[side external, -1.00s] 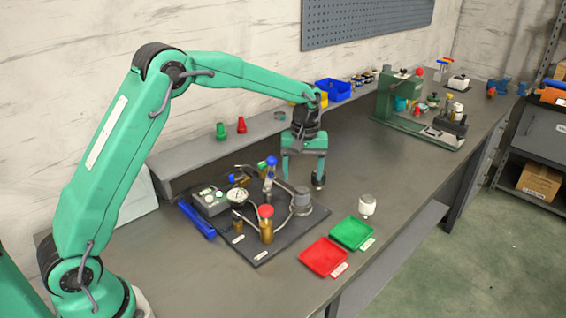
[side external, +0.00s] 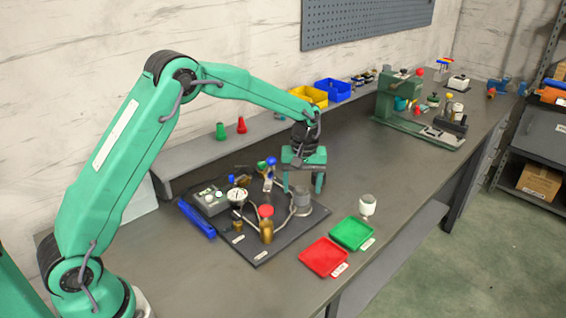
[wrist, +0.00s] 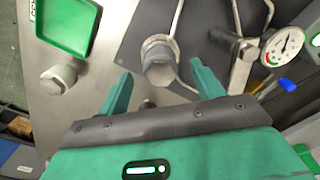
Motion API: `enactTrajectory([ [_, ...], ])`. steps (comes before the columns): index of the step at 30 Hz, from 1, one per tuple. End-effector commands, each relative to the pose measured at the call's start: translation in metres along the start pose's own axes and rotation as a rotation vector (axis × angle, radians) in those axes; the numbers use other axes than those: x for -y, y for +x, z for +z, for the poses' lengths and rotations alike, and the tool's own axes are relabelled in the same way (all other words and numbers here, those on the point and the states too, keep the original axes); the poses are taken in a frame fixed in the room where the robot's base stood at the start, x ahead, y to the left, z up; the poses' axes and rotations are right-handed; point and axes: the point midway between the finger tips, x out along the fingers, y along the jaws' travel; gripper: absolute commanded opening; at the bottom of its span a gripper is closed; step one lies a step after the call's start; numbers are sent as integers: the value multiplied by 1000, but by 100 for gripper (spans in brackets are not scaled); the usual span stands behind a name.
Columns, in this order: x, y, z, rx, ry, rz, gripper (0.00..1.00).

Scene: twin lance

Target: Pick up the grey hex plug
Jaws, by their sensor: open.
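My gripper is open and low over the bench, at the far right edge of the dark fixture board (side external: 262,248). In the wrist view my spread fingers (wrist: 161,78) have nothing gripped between them.
A grey cylindrical fitting (wrist: 158,62) with pipes stands on the board close to my fingers.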

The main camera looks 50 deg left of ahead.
Motion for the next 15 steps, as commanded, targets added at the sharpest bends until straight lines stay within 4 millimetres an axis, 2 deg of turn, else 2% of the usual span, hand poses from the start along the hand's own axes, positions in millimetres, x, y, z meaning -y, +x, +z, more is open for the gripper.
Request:
enactTrajectory([
  [6, 0, 26, -1, 2, 0, -2, 67],
  [15, 0, 33, -1, 1, 0, -1, 67],
])
